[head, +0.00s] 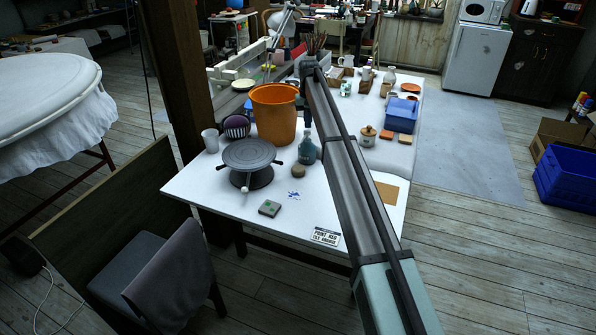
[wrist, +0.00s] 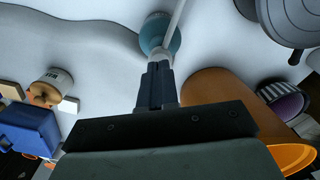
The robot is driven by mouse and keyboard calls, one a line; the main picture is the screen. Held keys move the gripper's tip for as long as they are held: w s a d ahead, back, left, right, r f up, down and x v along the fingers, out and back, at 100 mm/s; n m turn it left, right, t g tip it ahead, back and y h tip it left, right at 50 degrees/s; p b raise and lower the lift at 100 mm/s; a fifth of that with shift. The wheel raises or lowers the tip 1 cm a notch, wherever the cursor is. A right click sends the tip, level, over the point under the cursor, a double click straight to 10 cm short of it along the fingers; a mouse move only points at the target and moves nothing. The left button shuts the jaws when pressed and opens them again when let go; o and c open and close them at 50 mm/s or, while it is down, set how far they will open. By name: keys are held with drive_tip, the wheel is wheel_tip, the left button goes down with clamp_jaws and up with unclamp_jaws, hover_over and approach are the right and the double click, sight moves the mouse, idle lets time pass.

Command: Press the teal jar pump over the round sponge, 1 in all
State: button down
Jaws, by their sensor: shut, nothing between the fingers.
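The teal jar (head: 308,152) stands upright on the white table, right of the turntable, in the head view. The round sponge (head: 298,171), small and tan, lies on the table just in front of the jar; I cannot make it out in the wrist view. My gripper (head: 307,123) is shut and empty, pointing down just above the jar's pump top. In the wrist view, the shut fingers (wrist: 159,66) lie close to the teal jar (wrist: 153,33), and a thin pale rod shows beside it. I cannot tell whether the fingertips touch the pump.
An orange bucket (head: 274,113) stands close behind the jar. A grey turntable (head: 249,161) with handles is at left, with a dark striped bowl (head: 236,126) behind it. A lidded jar (head: 367,135) and a blue bin (head: 401,115) stand at right.

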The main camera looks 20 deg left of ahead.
idle(0.4)
wheel_tip(320, 180, up, 6)
idle(0.7)
